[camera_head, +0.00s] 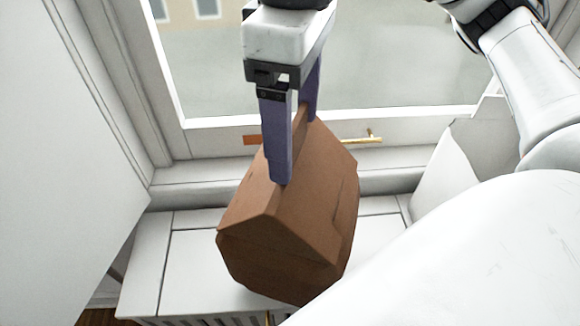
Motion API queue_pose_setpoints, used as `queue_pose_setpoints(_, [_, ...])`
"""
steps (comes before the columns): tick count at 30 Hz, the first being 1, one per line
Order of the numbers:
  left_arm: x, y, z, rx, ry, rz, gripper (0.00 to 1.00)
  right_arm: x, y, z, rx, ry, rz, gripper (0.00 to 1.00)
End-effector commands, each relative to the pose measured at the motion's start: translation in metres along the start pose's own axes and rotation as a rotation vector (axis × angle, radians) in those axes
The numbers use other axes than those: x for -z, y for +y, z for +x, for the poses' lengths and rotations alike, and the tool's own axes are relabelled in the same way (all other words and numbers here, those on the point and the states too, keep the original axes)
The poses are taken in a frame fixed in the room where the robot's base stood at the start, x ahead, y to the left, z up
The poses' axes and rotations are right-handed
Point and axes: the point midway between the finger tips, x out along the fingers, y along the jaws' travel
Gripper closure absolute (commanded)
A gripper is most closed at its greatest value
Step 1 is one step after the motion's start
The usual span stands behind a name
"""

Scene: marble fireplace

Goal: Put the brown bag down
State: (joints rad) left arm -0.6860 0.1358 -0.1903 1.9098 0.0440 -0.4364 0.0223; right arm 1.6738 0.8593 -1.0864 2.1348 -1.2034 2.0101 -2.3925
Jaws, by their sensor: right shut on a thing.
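The brown bag (290,230) is in the middle of the head view, in front of a window. My right gripper (292,150) comes down from above, with its two purple fingers shut on the bag's folded top edge. The bag hangs slightly tilted over a white panelled surface (190,262) below the window. I cannot tell whether its underside touches that surface, as the bag hides it. My left gripper is not in view.
A window (400,50) with a white frame stands behind the bag, with a brass handle (350,139) on its lower rail. A white wall (60,170) closes the left side. Some bare white surface shows left of the bag. My white arm parts fill the right.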

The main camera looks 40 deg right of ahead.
Motion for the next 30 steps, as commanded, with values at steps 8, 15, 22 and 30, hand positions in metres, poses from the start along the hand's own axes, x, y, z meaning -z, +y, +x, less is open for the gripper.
queue_pose_setpoints(8, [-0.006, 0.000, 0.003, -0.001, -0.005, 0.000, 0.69, 0.000, 0.000, 0.025, 0.001, 0.002, 0.002, 0.83])
queue_pose_setpoints(15, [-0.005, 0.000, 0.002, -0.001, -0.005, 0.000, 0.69, 0.000, -0.001, 0.055, 0.000, 0.002, 0.002, 0.83])
queue_pose_setpoints(22, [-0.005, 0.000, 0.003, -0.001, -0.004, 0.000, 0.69, 0.000, -0.001, 0.057, 0.000, 0.004, 0.002, 0.83])
queue_pose_setpoints(30, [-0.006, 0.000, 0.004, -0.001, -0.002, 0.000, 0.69, 0.000, -0.001, 0.059, 0.000, 0.002, 0.002, 0.03])
